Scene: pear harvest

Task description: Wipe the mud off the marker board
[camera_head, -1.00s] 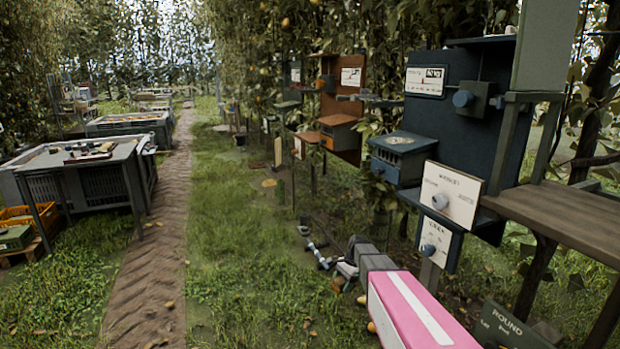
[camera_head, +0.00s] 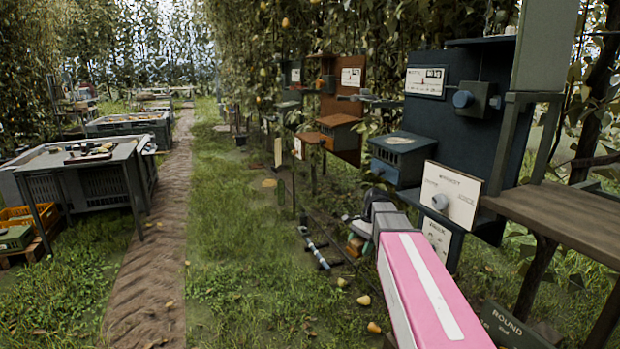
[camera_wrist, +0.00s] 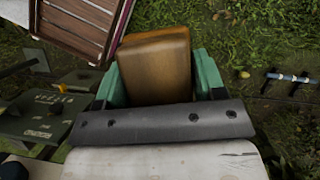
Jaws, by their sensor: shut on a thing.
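My gripper (camera_wrist: 159,78) is shut on a brown-yellow sponge-like block (camera_wrist: 155,55), with a green finger on each side. In the head view my gripper (camera_head: 356,243) hangs above the grass, and the block shows as a small orange-brown patch. A dark green board with white lettering, "ROUND" (camera_head: 508,326), stands low at the bottom right of the head view, apart from my gripper. A dark green lettered board (camera_wrist: 38,117) lies left of my gripper in the wrist view. I cannot tell whether mud is on either.
A dark blue panel station (camera_head: 415,120) with dials and a wooden shelf (camera_head: 570,212) stand at the right. A slatted wooden crate (camera_wrist: 85,22) shows in the wrist view. A rod-like tool (camera_head: 314,248) lies on the grass.

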